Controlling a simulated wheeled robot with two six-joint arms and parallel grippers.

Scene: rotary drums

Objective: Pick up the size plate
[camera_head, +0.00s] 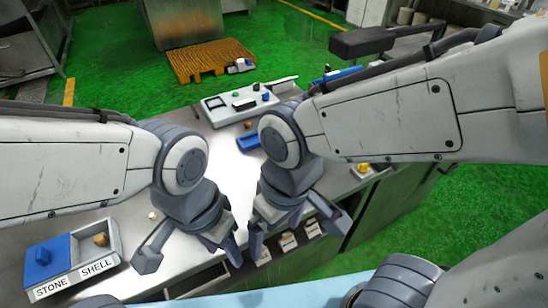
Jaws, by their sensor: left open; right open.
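I cannot tell for sure which thing is the size plate. A grey tray (216,119) at the back of the bench holds a black square frame (214,102), a dark block (244,104) and small green and blue pieces. My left gripper (191,257) is open and empty over the front left of the bench. My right gripper (301,232) is open and empty over the front edge, close beside the left one. Both are well in front of the grey tray. My arms and grippers hide parts of the bench.
A blue dish (248,143) lies mid-bench. A yellow piece (363,168) is right. Labelled slots (288,243) line the front. An orange pallet (212,60) lies behind.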

